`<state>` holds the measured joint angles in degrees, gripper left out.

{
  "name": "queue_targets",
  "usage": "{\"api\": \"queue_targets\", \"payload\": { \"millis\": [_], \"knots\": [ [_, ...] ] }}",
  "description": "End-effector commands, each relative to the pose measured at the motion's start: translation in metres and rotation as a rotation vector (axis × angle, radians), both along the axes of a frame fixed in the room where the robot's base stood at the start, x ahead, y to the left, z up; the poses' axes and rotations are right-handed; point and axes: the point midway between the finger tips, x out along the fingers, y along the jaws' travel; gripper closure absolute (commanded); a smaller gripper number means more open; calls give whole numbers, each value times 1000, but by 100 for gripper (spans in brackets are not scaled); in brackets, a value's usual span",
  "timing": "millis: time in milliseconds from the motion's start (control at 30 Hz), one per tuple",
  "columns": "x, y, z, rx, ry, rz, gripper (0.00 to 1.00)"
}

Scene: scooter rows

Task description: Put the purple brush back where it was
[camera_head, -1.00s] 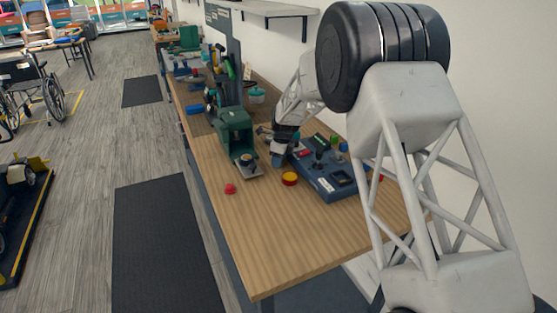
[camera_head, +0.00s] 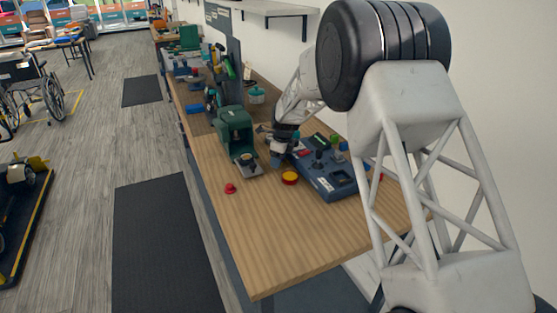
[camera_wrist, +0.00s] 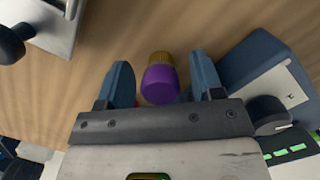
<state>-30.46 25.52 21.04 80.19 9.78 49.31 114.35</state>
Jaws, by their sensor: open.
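The purple brush (camera_wrist: 160,82) shows in the wrist view, a purple body with a golden-brown end pointing up the picture. It lies between the two fingers of my gripper (camera_wrist: 163,84), with a gap on each side and neither finger seen touching it. My gripper is open. In the head view my gripper (camera_head: 277,160) is low over the wooden bench, between the green press and the blue control box. The brush cannot be made out in the head view.
The green press (camera_head: 236,130) stands left of my gripper, the blue control box (camera_head: 328,180) to its right. A red-and-yellow round piece (camera_head: 290,178) and a red knob (camera_head: 230,188) sit in front on the wooden bench (camera_head: 290,238). The bench's front is clear.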

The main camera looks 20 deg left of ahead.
Motion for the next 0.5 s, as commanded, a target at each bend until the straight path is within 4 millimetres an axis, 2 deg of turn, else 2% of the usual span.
{"api": "queue_targets", "payload": {
  "millis": [167, 500],
  "knots": [
    [1, -2, 17, 1, -3, 0, 39],
    [0, -10, 68, 1, -3, 0, 39]
  ]
}}
